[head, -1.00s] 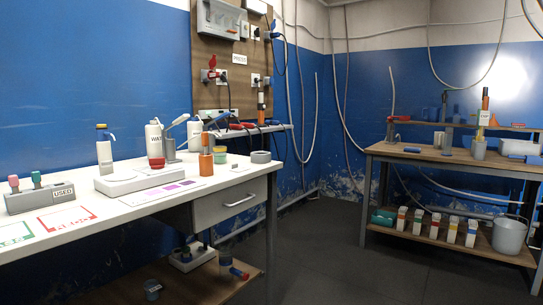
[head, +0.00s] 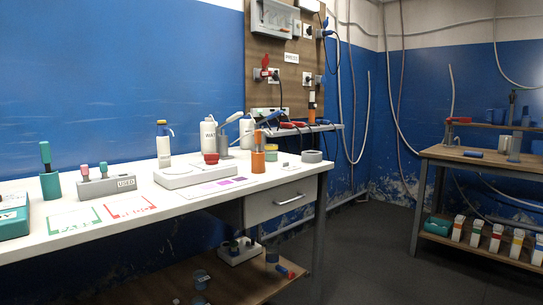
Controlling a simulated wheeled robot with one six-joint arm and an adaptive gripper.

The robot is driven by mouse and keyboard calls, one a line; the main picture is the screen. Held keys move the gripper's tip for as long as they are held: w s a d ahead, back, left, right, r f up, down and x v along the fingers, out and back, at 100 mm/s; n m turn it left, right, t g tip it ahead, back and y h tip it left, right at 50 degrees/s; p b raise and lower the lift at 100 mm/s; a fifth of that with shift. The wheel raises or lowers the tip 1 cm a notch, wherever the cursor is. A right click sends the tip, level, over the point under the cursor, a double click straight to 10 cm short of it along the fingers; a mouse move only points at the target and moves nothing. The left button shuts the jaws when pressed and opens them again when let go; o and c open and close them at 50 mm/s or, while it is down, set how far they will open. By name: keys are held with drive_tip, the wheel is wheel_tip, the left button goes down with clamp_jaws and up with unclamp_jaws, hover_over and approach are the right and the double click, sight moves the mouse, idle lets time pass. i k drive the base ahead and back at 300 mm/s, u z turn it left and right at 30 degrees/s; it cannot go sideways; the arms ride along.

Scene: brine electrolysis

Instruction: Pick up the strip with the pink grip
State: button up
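The strip with the pink grip (head: 84,171) stands upright in a grey rack (head: 100,188) labelled USED, on the left part of the white bench. Only its pink top shows; its lower part is hidden in the rack. A strip with a green grip (head: 103,168) stands just to its right in the same rack. My gripper is not in view.
A green cup (head: 50,187) holding a tall green-handled item stands left of the rack, with a teal box (head: 12,222) further left. Green and red outlined marks lie in front. A white scale (head: 190,178) and bottles stand to the right. Dark floor lies clear beyond the bench (head: 225,192).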

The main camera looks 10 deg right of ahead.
sight(84, 169)
drive_tip(key=u, duration=1.25)
